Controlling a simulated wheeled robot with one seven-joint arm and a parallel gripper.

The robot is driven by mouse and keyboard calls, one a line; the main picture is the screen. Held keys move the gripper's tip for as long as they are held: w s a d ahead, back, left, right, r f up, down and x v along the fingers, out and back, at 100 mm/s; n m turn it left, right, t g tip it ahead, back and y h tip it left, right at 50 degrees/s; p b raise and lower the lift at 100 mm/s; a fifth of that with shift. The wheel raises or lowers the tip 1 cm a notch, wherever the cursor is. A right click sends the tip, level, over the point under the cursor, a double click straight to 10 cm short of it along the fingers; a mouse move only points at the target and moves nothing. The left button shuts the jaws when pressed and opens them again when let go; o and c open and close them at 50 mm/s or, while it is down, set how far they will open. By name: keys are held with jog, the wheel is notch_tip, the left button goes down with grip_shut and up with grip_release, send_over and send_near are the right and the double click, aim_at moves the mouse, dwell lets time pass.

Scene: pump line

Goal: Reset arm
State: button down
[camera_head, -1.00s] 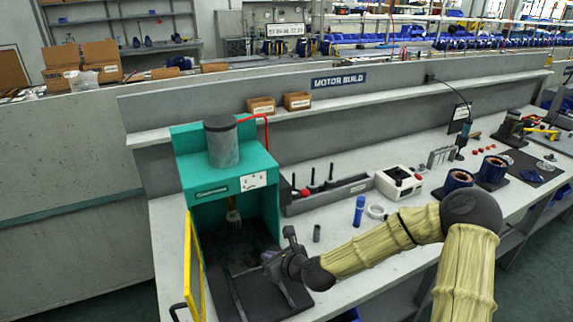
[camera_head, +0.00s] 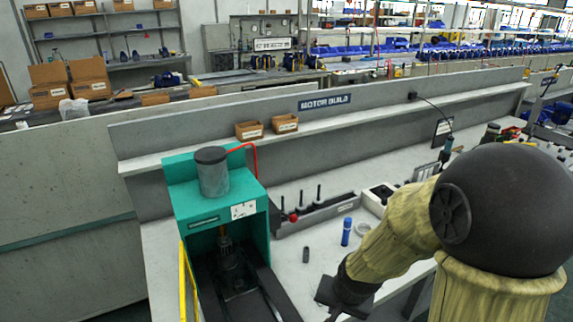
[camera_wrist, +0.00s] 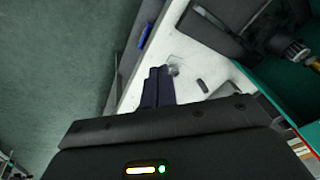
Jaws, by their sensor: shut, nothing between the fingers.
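My gripper (camera_wrist: 158,72) is shut and empty. Its dark fingers lie together in the wrist view, above the pale bench top. In the head view my gripper is at the bottom, right of the teal press, with its lower part near the picture edge and its fingertips hard to make out. The teal press (camera_head: 178,172) stands at the left of the bench with its grey cylinder on top. A dark part stands inside the press bay. The press also shows at the right of the wrist view (camera_wrist: 258,83).
A yellow guard bar (camera_head: 183,280) stands at the press's left front. A small dark cylinder (camera_head: 306,255) and a blue bottle (camera_head: 346,232) stand on the bench near my arm. A rack with black pegs (camera_head: 318,214) lies behind. Green floor is open at the wrist view's left.

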jog(key=s+d+r+n+h+p, duration=0.1)
jog(key=s+d+r+n, duration=0.3)
jog(key=s+r, duration=0.1)
jog(key=shift+s+d+r+g, duration=0.15)
jog(key=shift+r+g, duration=0.15)
jog(key=shift+r, duration=0.05)
